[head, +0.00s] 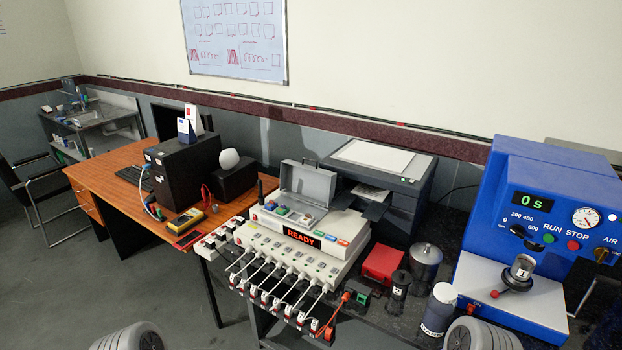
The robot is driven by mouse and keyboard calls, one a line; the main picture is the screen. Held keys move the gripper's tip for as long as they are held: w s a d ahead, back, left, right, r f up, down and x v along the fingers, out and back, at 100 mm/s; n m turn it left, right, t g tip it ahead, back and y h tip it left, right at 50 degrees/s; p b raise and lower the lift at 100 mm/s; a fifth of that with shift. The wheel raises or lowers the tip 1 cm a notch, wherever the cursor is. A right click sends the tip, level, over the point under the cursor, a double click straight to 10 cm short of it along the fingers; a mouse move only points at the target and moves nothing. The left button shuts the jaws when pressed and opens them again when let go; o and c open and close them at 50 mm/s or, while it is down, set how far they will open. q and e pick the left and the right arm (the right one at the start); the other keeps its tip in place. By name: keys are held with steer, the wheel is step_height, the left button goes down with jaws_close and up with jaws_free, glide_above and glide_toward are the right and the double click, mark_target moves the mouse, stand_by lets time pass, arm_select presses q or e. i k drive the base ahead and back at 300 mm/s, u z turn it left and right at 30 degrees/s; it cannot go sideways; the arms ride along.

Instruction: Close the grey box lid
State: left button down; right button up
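The grey box (318,222) sits on top of the white battery tester near the middle of the head view. Its grey lid (309,183) is open and stands roughly upright behind the box, with a dark handle at its top. Small coloured items lie in the open box. No gripper fingers show. Only rounded grey parts of my arms appear at the bottom left and bottom right edges, well apart from the box.
The white tester (290,262) has several cables and plugs along its front. A dark printer (390,175) stands close behind the box. A wooden desk (120,160) is left.

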mark_target(315, 185)
steer(key=z, duration=0.75)
steer(key=k, duration=0.15)
steer(key=u, duration=1.7)
steer(key=i, duration=0.7)
steer(key=z, duration=0.1)
